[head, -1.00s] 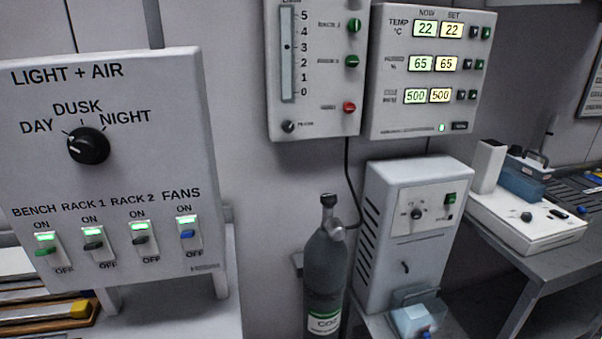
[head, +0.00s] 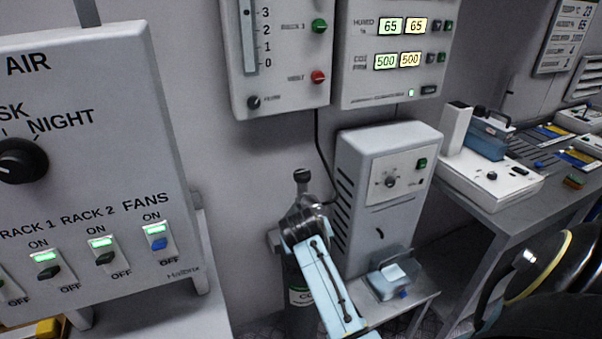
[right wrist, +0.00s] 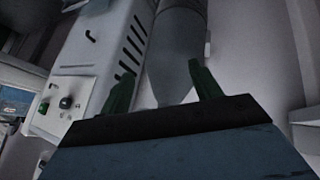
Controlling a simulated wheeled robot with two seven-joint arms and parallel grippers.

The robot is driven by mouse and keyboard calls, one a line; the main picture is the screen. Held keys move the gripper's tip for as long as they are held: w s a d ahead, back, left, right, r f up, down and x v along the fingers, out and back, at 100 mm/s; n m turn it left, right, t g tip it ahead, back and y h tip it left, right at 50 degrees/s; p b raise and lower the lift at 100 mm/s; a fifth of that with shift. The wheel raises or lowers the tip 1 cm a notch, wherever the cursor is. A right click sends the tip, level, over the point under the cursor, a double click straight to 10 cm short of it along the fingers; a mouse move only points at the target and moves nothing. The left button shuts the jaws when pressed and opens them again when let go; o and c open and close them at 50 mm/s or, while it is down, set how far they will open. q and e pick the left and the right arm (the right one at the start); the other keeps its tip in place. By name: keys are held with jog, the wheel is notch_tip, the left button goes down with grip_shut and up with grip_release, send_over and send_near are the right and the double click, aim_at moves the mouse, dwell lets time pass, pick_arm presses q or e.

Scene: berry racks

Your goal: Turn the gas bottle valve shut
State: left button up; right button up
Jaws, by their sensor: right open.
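The dark grey gas bottle (head: 296,290) stands upright against the wall in the head view, partly hidden by my right arm. Its dark valve knob (head: 302,176) shows at the top, just above the end of my arm. My right gripper (head: 304,212) overlaps the bottle's neck; its fingers are hard to make out there. In the right wrist view the right gripper (right wrist: 159,72) is open, with two green fingers apart and the bottle's tapering shoulder (right wrist: 175,75) seen between them. The knob is out of sight in that view, and contact cannot be told. My left gripper is not in view.
A white vented unit (head: 385,150) stands close to the bottle's right. A switch panel (head: 150,100) is at the left, with gauge and display panels (head: 285,98) on the wall above. A bench (head: 500,205) with instruments is at the right.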

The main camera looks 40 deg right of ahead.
jog(key=w+d+r+m, duration=0.1)
jog(key=d+r+m, duration=0.1)
jog(key=r, duration=0.3)
jog(key=w+d+r+m+g, duration=0.1)
jog(key=d+r+m, duration=0.1)
jog(key=r, duration=0.4)
jog(key=w+d+r+m+g, duration=0.1)
jog(key=r+m, duration=0.2)
jog(key=r, duration=0.2)
jog(key=shift+w+d+r, duration=0.35)
jog(key=shift+d, duration=0.05)
jog(key=m+y, duration=0.1)
jog(key=y, duration=0.1)
send_near(302, 173)
jog(key=shift+g, duration=0.3)
jog(key=b+x, duration=0.1)
jog(key=x, duration=0.6)
jog(key=shift+w+f, duration=0.2)
jog(key=shift+w+d+f, duration=0.1)
jog(key=shift+f, duration=0.3)
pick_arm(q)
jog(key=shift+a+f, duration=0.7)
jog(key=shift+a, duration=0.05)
